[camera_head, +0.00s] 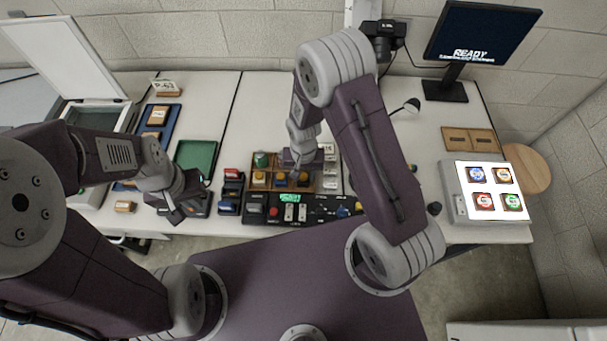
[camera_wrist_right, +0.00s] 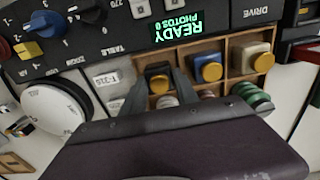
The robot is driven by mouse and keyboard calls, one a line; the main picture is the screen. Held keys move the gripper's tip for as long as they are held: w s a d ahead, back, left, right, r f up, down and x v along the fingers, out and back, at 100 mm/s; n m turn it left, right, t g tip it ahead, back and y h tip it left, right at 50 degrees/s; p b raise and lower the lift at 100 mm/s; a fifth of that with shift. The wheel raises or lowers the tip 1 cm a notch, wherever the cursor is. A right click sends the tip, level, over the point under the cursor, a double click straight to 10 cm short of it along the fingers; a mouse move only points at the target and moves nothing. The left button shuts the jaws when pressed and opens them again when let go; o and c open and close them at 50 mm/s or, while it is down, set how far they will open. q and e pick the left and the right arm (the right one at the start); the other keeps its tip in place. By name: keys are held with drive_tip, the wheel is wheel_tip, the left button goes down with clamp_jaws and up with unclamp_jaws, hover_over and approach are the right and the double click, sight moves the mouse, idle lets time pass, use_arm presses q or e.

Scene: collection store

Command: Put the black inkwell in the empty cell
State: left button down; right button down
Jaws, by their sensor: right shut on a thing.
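The black inkwell (camera_wrist_right: 158,77) has a yellow-orange round front. It stands between the two dark fingers of my right gripper (camera_wrist_right: 162,82), which is shut on it. In the head view my right gripper (camera_head: 300,172) points down at the right part of the wooden cell tray (camera_head: 271,188). The inkwell is at the end cell of the row nearest the control panel; whether it touches the floor of the cell cannot be told. My left gripper (camera_head: 174,213) hangs over the left of the table, away from the tray; its jaws are too small to judge.
Blue (camera_wrist_right: 207,67) and beige (camera_wrist_right: 258,60) inkwells fill the same row; a green one (camera_head: 261,159) stands behind. The control panel (camera_head: 260,217) borders the tray in front. Small dark boxes (camera_head: 231,190) stand left, a light panel (camera_head: 486,218) right.

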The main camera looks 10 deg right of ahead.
drive_tip(key=shift+s+f, duration=0.1)
drive_tip(key=c, duration=0.9)
unclamp_jaws()
